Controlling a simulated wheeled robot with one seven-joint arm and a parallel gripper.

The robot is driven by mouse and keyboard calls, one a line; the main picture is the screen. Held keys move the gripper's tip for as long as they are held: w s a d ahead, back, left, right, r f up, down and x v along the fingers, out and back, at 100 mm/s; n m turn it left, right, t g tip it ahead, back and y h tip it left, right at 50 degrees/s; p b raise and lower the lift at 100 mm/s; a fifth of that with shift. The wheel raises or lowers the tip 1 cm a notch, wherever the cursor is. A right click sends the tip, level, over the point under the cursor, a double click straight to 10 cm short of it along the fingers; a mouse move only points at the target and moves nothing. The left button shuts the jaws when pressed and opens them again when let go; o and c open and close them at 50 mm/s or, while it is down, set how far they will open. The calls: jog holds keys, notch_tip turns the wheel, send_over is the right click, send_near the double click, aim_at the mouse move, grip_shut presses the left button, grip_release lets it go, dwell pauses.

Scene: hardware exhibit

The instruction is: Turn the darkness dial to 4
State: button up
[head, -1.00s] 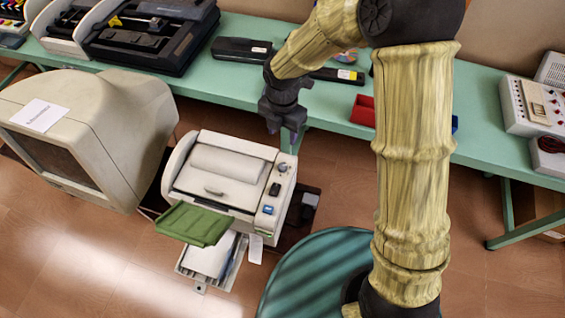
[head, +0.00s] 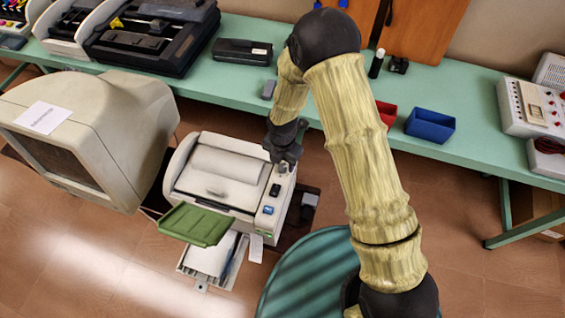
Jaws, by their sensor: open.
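A white printer-like machine (head: 225,172) with a green tray (head: 194,224) at its front stands left of centre. Its control strip on the right side holds a dark control (head: 275,190) and a blue button (head: 268,210). A small round knob, likely the darkness dial (head: 283,167), sits at the back of this strip. My gripper (head: 283,164) points down right over the knob and covers much of it. The jaws are open. I cannot tell whether they touch the knob, and its numbers are too small to read.
A beige monitor (head: 130,130) stands close on the left. Behind is a green bench (head: 345,85) with a red bin (head: 387,113), a blue bin (head: 430,125) and black devices. A grey control box (head: 530,105) sits at the right. Floor is clear at lower right.

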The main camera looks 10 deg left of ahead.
aim_at(283, 168)
jog(key=shift+f, duration=1.15)
jog(key=c, duration=1)
